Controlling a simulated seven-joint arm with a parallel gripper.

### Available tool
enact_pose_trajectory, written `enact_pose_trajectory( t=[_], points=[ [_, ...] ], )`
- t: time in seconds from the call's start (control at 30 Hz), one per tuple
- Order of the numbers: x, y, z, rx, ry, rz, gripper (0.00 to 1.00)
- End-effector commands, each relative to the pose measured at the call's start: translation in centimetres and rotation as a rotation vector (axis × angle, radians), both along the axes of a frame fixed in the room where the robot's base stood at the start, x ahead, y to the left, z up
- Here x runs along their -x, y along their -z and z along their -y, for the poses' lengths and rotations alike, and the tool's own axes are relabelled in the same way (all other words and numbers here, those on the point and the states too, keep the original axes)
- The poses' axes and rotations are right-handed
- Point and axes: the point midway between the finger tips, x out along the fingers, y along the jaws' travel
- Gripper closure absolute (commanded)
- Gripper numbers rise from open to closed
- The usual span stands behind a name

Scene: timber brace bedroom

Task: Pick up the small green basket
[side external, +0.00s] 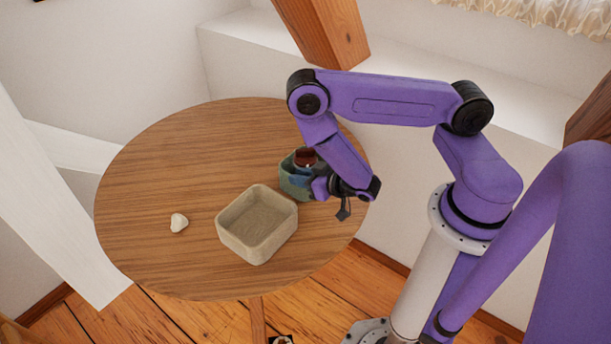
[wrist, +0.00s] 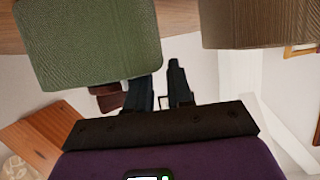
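The small green basket (side external: 287,187) is at the right part of the round table, just behind the beige basket. A dark red-brown object (side external: 305,156) shows inside it. In the wrist view the green basket's wall (wrist: 90,45) fills the upper left, and dark brown pieces show past its rim. My gripper (wrist: 163,75) is at the basket's right edge, with a narrow gap between its fingers. The left finger's tip is hidden behind the green wall; the right finger is just outside it. I cannot tell whether the basket touches the table.
A larger beige square basket (side external: 257,245) stands empty close to the green one; it also shows in the wrist view (wrist: 258,22). A small whitish stone (side external: 179,222) lies to its left. The round wooden table (side external: 170,150) is clear at its left and back.

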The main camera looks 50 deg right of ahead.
Motion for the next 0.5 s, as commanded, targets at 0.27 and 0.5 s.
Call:
enact_pose_trajectory(
  t=[0.27, 0.5],
  points=[
    [-3.3, 1.3, 0.1, 0.0, 0.002, 0.001, 0.79],
    [-3.6, 1.4, 0.1, 0.001, 0.0, -0.001, 0.79]
  ],
)
